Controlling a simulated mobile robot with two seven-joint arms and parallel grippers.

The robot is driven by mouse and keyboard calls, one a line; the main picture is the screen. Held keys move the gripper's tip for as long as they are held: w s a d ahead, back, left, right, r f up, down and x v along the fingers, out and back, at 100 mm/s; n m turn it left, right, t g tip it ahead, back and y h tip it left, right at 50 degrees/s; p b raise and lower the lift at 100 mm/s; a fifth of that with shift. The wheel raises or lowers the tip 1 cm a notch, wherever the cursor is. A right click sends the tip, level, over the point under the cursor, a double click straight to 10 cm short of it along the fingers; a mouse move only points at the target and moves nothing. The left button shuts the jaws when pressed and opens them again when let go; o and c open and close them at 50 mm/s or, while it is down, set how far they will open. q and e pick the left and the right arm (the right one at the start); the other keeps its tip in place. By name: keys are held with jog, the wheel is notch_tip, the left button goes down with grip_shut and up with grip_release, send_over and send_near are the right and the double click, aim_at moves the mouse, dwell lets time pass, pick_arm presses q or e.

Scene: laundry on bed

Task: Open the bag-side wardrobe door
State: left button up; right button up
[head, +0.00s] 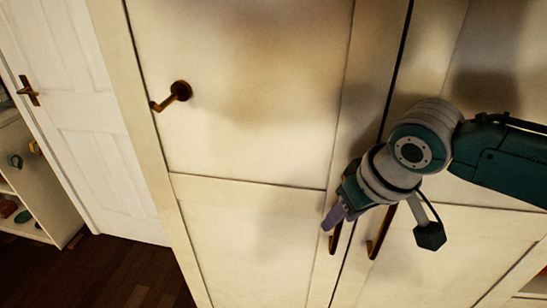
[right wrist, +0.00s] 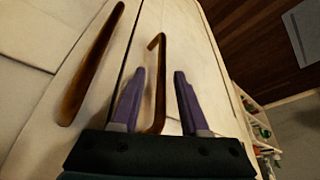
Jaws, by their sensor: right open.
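The cream wardrobe (head: 250,235) fills most of the head view, with its two doors meeting along a dark vertical gap; both look shut. A bronze bar handle (head: 335,238) is on the left door and another bronze handle (head: 381,228) is on the right door. My right gripper (head: 333,216) is at the upper part of the left door's handle. In the right wrist view its purple fingers (right wrist: 161,92) are open, with the left door's handle (right wrist: 158,75) showing between them. I cannot tell whether they touch it. The other handle (right wrist: 95,62) lies outside the fingers. No bag shows.
A bronze hook (head: 176,93) sticks out from the wardrobe's left door. A white room door (head: 95,130) and a shelf with small items (head: 22,215) stand at the left. Dark wooden floor (head: 100,272) is clear at the lower left.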

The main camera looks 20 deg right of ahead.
jog(key=shift+w+f, duration=0.2)
jog(key=shift+f, duration=0.2)
grip_shut()
dwell(1.3)
